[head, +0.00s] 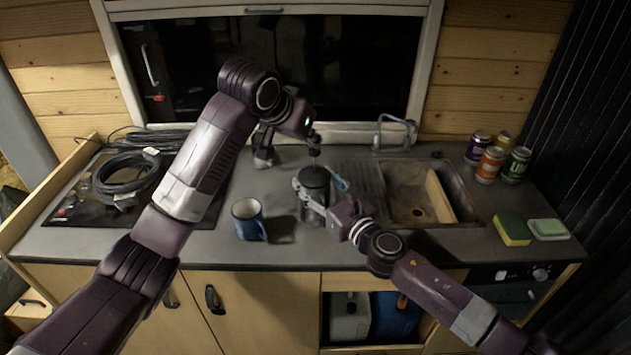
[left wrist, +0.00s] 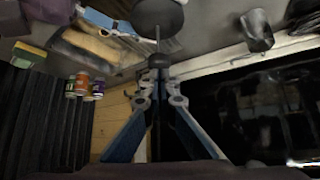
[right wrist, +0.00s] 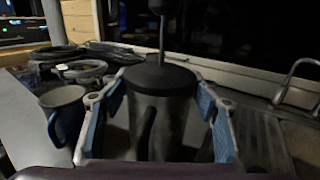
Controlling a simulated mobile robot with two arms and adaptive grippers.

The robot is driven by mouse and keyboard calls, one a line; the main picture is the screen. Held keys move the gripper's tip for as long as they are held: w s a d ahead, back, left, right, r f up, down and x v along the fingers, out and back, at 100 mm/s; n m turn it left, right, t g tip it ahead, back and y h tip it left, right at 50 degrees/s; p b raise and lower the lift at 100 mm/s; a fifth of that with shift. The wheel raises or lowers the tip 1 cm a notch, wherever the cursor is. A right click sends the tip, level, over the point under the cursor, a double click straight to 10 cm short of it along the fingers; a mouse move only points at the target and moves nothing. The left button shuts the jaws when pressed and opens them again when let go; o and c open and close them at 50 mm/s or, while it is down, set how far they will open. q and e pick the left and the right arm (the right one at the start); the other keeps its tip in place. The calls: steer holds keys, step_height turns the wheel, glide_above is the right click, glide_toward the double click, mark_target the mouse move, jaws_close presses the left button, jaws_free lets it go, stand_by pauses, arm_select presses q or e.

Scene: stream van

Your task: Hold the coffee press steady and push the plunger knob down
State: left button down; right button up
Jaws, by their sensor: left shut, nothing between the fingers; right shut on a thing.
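The dark coffee press (head: 314,184) stands upright on the counter, and its handle faces me in the right wrist view (right wrist: 160,125). Its plunger rod (right wrist: 162,40) rises well above the lid (right wrist: 160,78), with the black knob (right wrist: 162,6) on top. My right gripper (head: 321,188) is shut around the press body, one blue-padded finger on each side. My left gripper (head: 311,136) is shut and empty, just above the knob. In the left wrist view its fingertips (left wrist: 160,80) meet at the knob's end of the rod; I cannot tell whether they touch the knob.
A blue mug (head: 248,219) stands left of the press. A dark object (head: 263,152) stands behind it. A sink (head: 418,190) with a tap is to the right, with several cans (head: 489,164) and a sponge (head: 513,229) beyond. Coiled cables (head: 128,178) lie left.

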mark_target(311, 154)
arm_select(q)
steer(key=shift+f, duration=2.05)
steer(key=shift+r, duration=2.6)
arm_select(e)
steer(key=o, duration=1.7)
steer(key=shift+o, duration=0.2)
